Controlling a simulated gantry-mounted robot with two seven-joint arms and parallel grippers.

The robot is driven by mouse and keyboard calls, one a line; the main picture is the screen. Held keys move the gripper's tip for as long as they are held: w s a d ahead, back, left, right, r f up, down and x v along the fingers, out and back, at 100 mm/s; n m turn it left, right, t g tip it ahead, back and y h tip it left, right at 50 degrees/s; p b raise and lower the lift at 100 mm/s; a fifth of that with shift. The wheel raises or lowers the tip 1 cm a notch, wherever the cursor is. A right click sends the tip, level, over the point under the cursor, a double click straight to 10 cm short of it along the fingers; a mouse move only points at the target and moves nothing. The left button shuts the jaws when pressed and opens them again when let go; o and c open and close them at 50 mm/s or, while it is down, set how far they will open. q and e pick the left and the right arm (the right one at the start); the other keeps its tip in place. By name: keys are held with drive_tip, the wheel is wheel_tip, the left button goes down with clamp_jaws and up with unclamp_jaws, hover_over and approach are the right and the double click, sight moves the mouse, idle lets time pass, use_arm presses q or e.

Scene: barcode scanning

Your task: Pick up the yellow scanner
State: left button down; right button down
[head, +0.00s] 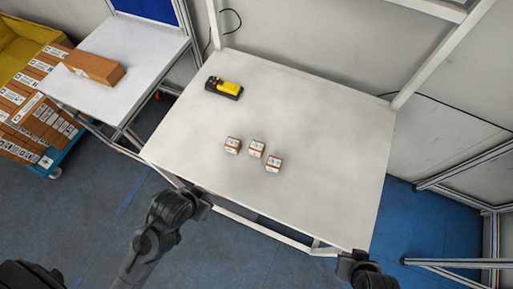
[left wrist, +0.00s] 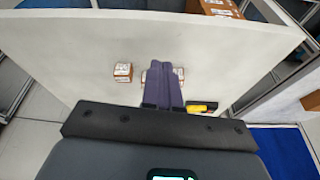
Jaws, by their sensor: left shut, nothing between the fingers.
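The yellow scanner (head: 225,88), yellow with black parts, lies on the white table (head: 320,120) near its far left corner. In the left wrist view the scanner (left wrist: 202,107) shows to the right of the fingers, partly hidden. My left gripper (head: 203,203) is at the table's front left edge, well short of the scanner. Its fingers (left wrist: 164,88) are closed together and empty in the left wrist view. My right gripper (head: 356,262) is at the table's front right corner; its fingers cannot be made out.
A side table (head: 135,45) at the left bears a brown carton (head: 94,68). Stacked cartons (head: 30,115) stand further left. The table's right half is clear.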

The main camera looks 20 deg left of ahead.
use_arm(q)
drive_tip(key=shift+c, duration=1.4)
unclamp_jaws()
